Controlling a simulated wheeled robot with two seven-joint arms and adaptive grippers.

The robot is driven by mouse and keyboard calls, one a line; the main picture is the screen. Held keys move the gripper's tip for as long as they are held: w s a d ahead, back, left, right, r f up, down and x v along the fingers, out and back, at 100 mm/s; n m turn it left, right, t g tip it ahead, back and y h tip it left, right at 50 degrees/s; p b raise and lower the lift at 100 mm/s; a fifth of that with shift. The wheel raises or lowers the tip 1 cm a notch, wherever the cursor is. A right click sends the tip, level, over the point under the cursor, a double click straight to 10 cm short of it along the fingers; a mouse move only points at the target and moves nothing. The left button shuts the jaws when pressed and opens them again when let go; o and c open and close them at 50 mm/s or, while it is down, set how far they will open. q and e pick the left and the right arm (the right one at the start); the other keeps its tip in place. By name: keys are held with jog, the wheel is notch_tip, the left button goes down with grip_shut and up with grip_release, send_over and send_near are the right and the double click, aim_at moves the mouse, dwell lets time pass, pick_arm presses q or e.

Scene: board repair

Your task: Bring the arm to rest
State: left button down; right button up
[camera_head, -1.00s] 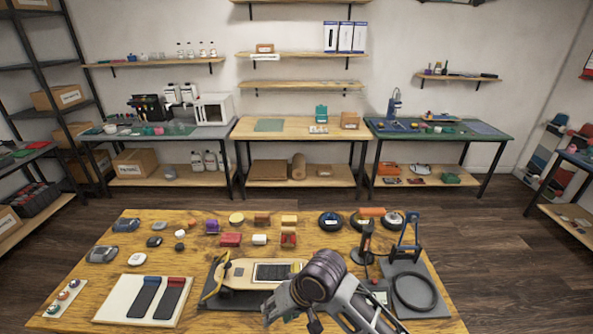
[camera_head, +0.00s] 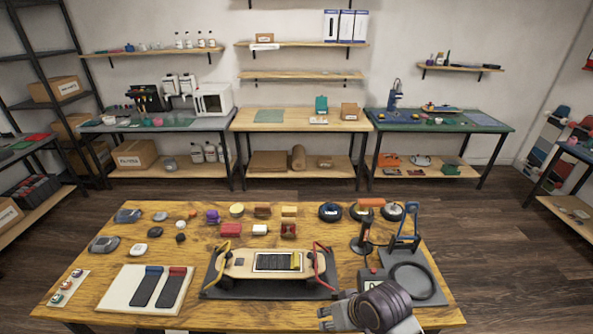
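My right arm (camera_head: 377,309) reaches in at the bottom right, over the front edge of the wooden table (camera_head: 230,318). Its gripper (camera_head: 324,318) points left, in front of the skateboard deck and apart from it. I cannot tell whether its fingers are open or shut. The deck (camera_head: 237,266) lies on a dark mat (camera_head: 215,290), with a dark panel (camera_head: 277,262) on it. A yellow clamp (camera_head: 219,265) stands at its left end and a red one (camera_head: 324,262) at its right end. My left gripper is not in view.
A white tray (camera_head: 117,299) with two dark strips lies left of the mat. A stand with a blue clamp (camera_head: 403,228) and a black ring (camera_head: 412,282) are at the right. Small parts and wheels (camera_head: 330,212) line the back. Workbenches stand along the far wall.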

jog(key=s+d+f+h, duration=0.2)
jog(key=s+d, duration=0.1)
jog(key=d, duration=0.3)
jog(key=s+d+f+h, duration=0.1)
jog(key=s+d, duration=0.2)
jog(key=d, duration=0.4)
jog(key=s+f+g, duration=0.2)
jog(key=s+f, duration=0.1)
jog(key=f, duration=3.1)
jog(key=s+d+f, duration=0.2)
jog(key=s+f, duration=0.7)
jog(key=s, duration=0.2)
jog(key=s+d+f, duration=0.2)
jog(key=s+f, duration=0.8)
jog(key=s, duration=0.1)
jog(key=shift+s+g, duration=0.2)
jog(key=shift+g, duration=0.2)
